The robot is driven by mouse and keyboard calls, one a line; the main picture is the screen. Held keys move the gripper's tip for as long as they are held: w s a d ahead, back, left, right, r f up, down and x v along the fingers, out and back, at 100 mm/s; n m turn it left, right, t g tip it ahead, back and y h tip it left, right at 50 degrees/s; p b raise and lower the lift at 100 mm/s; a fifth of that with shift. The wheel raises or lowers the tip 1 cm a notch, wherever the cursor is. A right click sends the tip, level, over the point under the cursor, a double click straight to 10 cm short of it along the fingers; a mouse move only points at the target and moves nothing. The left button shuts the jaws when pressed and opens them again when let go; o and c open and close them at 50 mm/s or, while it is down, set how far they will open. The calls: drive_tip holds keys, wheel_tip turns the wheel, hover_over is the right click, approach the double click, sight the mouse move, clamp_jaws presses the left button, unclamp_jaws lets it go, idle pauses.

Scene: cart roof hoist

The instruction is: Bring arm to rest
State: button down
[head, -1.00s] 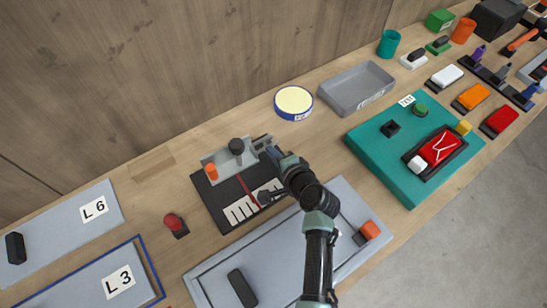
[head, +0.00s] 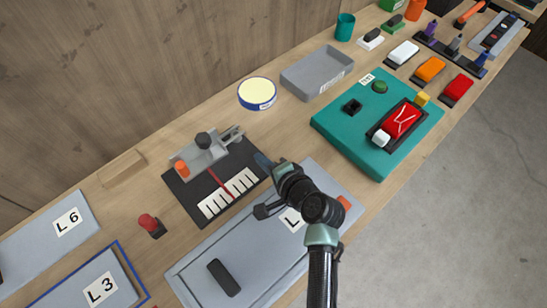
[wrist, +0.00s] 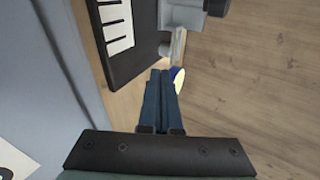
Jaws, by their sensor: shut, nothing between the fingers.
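My gripper (head: 265,161) is shut and empty. In the head view it hangs above the workbench, between the black board with white stripes (head: 190,200) and the teal board. In the wrist view its blue fingers (wrist: 162,98) are pressed together, with wooden bench top and the edge of the black board beyond them. My arm reaches up from the bottom of the head view and covers part of the grey panel marked L (head: 262,262).
The teal board (head: 350,150) carries a red block (head: 402,121). A grey tray (head: 318,72) and a round yellow-topped tin (head: 257,93) stand behind. A red knob (head: 149,223) is left. Panels L6 (head: 40,243) and L3 (head: 75,287) lie far left. Bare wood shows between.

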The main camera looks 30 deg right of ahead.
drive_tip(key=v, duration=0.4)
drive_tip(key=shift+d, duration=0.25)
